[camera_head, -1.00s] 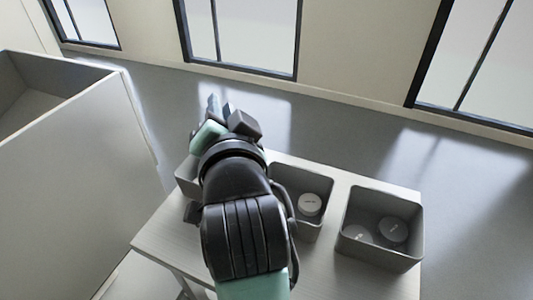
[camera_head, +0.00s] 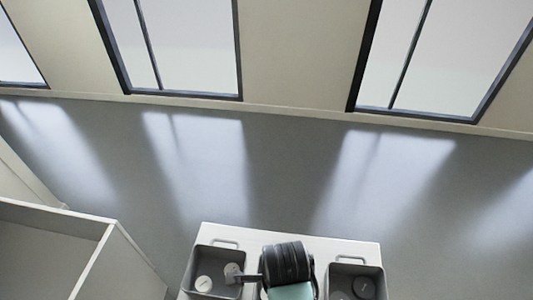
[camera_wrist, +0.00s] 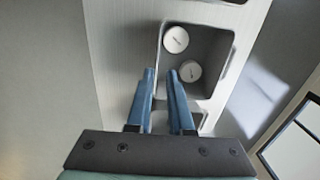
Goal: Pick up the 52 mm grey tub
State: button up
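In the wrist view, two round pale tubs with small dark print on top lie in a grey bin (camera_wrist: 206,46): one whiter tub (camera_wrist: 175,40) and one slightly greyer tub (camera_wrist: 189,71). I cannot read the print or tell their sizes. My gripper (camera_wrist: 160,72) has two blue fingers with a gap between them and nothing visible held. Its tips appear near the bin's near-left part, short of the greyer tub. In the head view, the left bin (camera_head: 189,277) holds a tub (camera_head: 203,284) and another tub (camera_head: 232,270). My arm partly covers the fingers there.
A right bin (camera_head: 377,275) holds darker round tubs (camera_head: 362,288). My arm hides the space between the bins on the pale table (camera_head: 300,243). A large pale open-topped box (camera_head: 130,265) stands at left. Open grey floor lies behind the table, up to a windowed wall.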

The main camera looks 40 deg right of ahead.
notch_tip(320, 180, down, 8)
jog(key=shift+s+d+r, duration=0.1)
jog(key=shift+r, duration=0.15)
jog(key=shift+s+f, duration=0.15)
jog(key=shift+f, duration=0.4)
jog(key=f, duration=0.4)
jog(key=shift+d+f, duration=0.1)
jog(key=shift+d, duration=0.15)
grip_shut()
dwell(0.8)
